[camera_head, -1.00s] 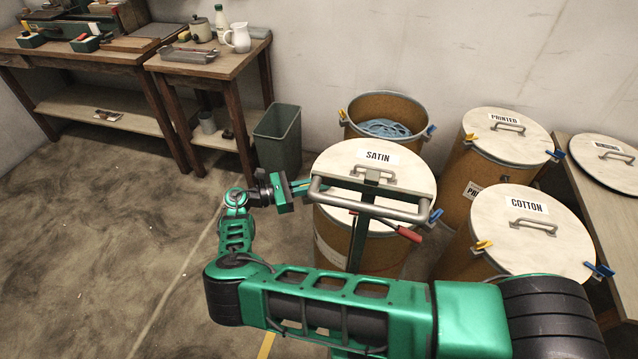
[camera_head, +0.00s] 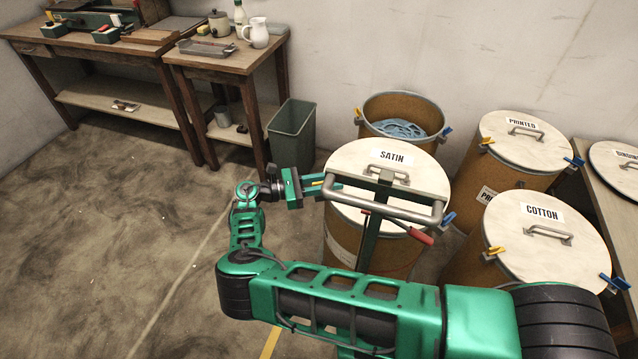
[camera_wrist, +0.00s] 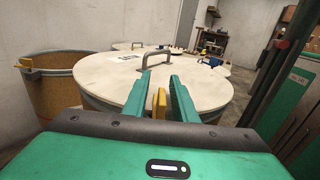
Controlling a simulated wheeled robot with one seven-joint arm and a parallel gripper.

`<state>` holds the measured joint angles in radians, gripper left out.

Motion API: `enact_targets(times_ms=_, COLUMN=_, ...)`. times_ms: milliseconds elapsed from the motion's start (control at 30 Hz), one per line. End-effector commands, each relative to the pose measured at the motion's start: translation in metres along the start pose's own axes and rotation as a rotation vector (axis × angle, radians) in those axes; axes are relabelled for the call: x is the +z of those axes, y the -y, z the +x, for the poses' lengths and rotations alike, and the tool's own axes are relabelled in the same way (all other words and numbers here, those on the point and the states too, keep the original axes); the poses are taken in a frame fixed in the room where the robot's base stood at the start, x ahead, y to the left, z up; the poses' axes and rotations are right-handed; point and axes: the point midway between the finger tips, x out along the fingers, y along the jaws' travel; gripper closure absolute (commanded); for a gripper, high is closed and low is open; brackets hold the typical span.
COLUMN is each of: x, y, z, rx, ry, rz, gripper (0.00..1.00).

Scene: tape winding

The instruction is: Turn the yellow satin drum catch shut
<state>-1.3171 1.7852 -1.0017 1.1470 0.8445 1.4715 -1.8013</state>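The satin drum (camera_head: 342,238), with a pale round lid (camera_head: 350,160) labelled SATIN, stands in the middle of the head view. Its lid also shows in the wrist view (camera_wrist: 100,78). The yellow catch (camera_wrist: 160,103) is at the drum's near rim in the wrist view, its tab standing roughly upright. My gripper (camera_wrist: 160,84) is open, with one finger on each side of the yellow catch and small gaps showing. In the head view my gripper (camera_head: 318,184) is at the left rim of the satin drum. A blue catch (camera_head: 448,218) is on the opposite rim.
An open drum (camera_head: 405,105) with blue material stands behind. The printed drum (camera_head: 521,150) and cotton drum (camera_head: 520,222) stand to the right. My push-bar crosses in front of the satin lid. A grey bin (camera_head: 292,138) and a table (camera_head: 225,62) are at the back left.

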Motion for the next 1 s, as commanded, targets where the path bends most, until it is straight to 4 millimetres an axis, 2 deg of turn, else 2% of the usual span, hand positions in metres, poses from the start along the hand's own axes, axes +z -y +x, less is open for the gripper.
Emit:
enact_targets(times_ms=500, x=-0.002, y=-0.002, z=-0.086, rx=0.003, ry=-0.001, rz=-0.001, gripper=0.75)
enact_targets(times_ms=700, x=-0.001, y=-0.002, z=-0.102, rx=0.003, ry=0.000, rz=0.000, gripper=0.75)
enact_targets(times_ms=1000, x=-0.001, y=-0.001, z=-0.104, rx=0.001, ry=0.001, rz=-0.001, gripper=0.75)
